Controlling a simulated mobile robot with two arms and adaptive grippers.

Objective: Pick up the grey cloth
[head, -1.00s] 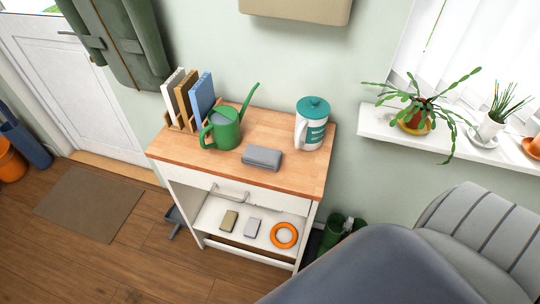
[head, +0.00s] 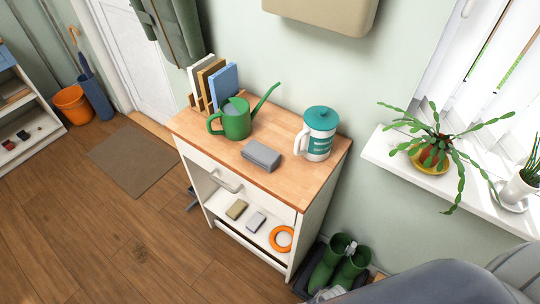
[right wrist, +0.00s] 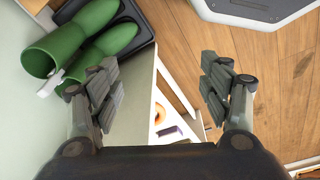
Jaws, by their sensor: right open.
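The grey cloth (head: 261,156) is a small folded grey block lying on the wooden top of the white cabinet (head: 197,124), near its front edge. It sits between a green watering can (head: 233,119) and a white and teal jug (head: 319,133) and touches neither. My right gripper (right wrist: 162,88) shows in the right wrist view with its two fingers spread wide and nothing between them. It is low beside the cabinet and the boots, apart from the cloth, which that view does not show. My left gripper is in no view.
Several books (head: 222,85) stand at the top's back left. An open shelf below holds an orange ring (head: 281,239) and two small blocks. Green boots (head: 325,266) stand on a tray right of the cabinet. A windowsill with plants (head: 433,154) juts out at right.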

